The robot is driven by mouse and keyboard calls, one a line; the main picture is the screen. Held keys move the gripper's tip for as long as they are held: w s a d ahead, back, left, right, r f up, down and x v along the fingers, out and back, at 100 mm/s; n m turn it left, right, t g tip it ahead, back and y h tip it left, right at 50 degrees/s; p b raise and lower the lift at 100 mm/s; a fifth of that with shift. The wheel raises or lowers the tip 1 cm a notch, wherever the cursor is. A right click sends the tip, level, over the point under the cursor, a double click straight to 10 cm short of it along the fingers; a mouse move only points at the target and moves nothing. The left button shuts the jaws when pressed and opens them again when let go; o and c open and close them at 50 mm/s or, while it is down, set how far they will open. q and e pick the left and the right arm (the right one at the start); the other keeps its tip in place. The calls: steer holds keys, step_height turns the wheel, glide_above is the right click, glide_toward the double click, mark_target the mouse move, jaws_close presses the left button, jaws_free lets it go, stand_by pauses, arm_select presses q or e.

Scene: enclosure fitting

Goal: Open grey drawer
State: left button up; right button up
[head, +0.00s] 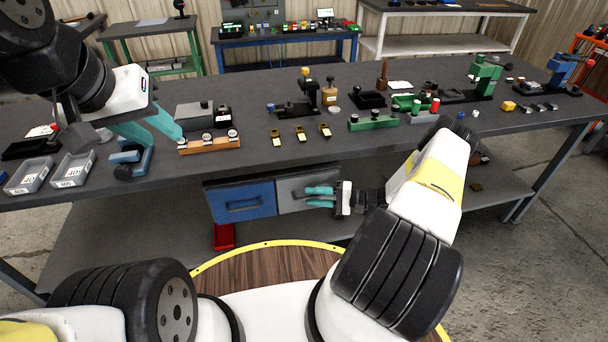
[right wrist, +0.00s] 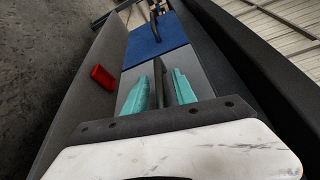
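The grey drawer (head: 294,186) hangs under the table edge, right of the blue drawer (head: 243,204). Its front looks about level with the blue one, so it appears closed. My right gripper (head: 320,197) is at the grey drawer's front. In the right wrist view its two teal fingers (right wrist: 162,88) stand apart on either side of the dark handle (right wrist: 163,78), with gaps visible. Whether a finger touches the handle is not clear. The grey front also shows in the right wrist view (right wrist: 201,72). My left gripper (head: 148,129) is open and empty above the table's left part.
The table (head: 290,160) carries small trays, a wooden block with knobs (head: 208,144), brass pieces and green fixtures. A red bin (head: 224,236) sits below the blue drawer, on the lower shelf. It also shows in the right wrist view (right wrist: 103,77). Space before the drawers looks clear.

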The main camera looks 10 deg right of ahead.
steer(key=shift+a, duration=0.2)
jaws_close()
stand_by(1.3)
